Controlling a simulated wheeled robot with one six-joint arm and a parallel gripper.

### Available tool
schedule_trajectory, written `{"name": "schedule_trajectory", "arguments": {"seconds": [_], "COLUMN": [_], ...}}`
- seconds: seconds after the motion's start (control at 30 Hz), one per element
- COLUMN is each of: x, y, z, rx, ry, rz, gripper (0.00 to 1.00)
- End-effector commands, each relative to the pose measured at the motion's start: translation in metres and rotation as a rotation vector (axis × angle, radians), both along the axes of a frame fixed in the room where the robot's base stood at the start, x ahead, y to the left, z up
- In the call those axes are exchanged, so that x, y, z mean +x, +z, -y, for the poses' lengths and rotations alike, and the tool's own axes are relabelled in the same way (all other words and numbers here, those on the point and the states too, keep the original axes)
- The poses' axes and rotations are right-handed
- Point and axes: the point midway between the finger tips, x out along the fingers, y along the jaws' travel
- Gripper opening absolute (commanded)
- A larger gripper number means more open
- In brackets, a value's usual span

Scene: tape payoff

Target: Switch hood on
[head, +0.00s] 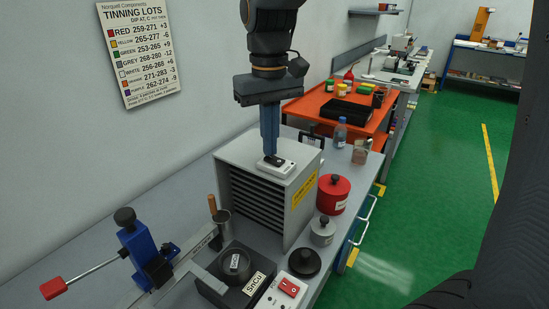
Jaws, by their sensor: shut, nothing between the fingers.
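The hood (245,200) looks to be the grey box with a louvred front and a yellow label on its right side, on the grey bench. A white switch plate (286,170) with a dark part lies on its top. My gripper (270,154) points straight down with its blue fingers shut and empty. Its tips are at the switch plate and cover part of it. I cannot tell whether they touch it, or which way the switch is set.
A red canister (333,194), a grey canister (323,230) and a black knob-topped lid (304,263) stand right of the hood. In front are a solder pot (236,264), a box with a red switch (289,287) and a blue lever press (140,245). A bottle (340,132) stands behind.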

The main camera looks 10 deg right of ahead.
Motion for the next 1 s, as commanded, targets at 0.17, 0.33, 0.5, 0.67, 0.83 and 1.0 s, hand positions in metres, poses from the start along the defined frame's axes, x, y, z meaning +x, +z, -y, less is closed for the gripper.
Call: {"name": "schedule_trajectory", "arguments": {"seconds": [0.17,0.33,0.5,0.67,0.83,1.0], "x": [0.0,0.0,0.0,0.0,-0.001,-0.001], "y": [-0.003,-0.005,-0.007,-0.009,-0.003,0.01], "z": [0.0,0.0,0.0,0.0,0.0,0.0], "rx": [0.0,0.0,0.0,0.0,0.0,0.0], "ry": [0.0,0.0,0.0,0.0,0.0,0.0], "rz": [0.0,0.0,0.0,0.0,-0.001,-0.001], "gripper": [0.0,0.0,0.0,0.0,0.0,0.0]}}
